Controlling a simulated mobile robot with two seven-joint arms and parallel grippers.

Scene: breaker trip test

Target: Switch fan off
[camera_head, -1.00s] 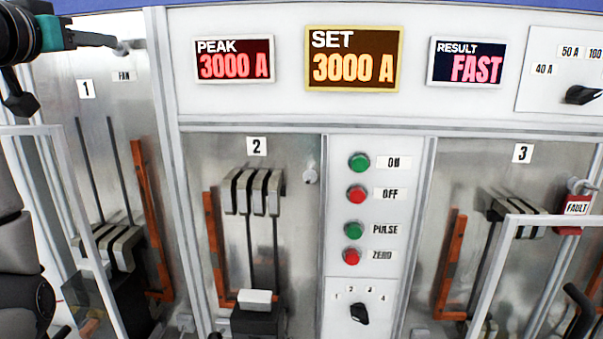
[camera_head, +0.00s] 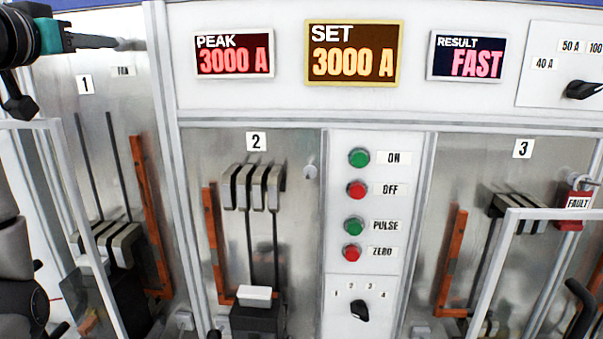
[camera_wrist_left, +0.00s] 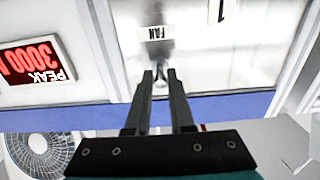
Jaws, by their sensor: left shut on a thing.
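The fan switch is a small grey metal toggle at the upper left, just above the FAN label (camera_head: 123,71) in compartment 1. My left gripper (camera_head: 118,43) reaches in from the left at the switch, and its black fingers hide most of it in the head view. In the left wrist view, the two fingers (camera_wrist_left: 161,76) are close together around the small toggle (camera_wrist_left: 161,86), below the FAN label (camera_wrist_left: 155,33). The lever's exact position is hard to tell. A round grille (camera_wrist_left: 40,147), apparently the fan, shows at the lower left there. My right gripper is not in view.
A PEAK display (camera_head: 234,54) is to the right of the left gripper. A clear door with a white frame (camera_head: 66,170) stands open before compartment 1. Compartment 2 (camera_head: 300,230) and a button panel (camera_head: 375,205) lie further right.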

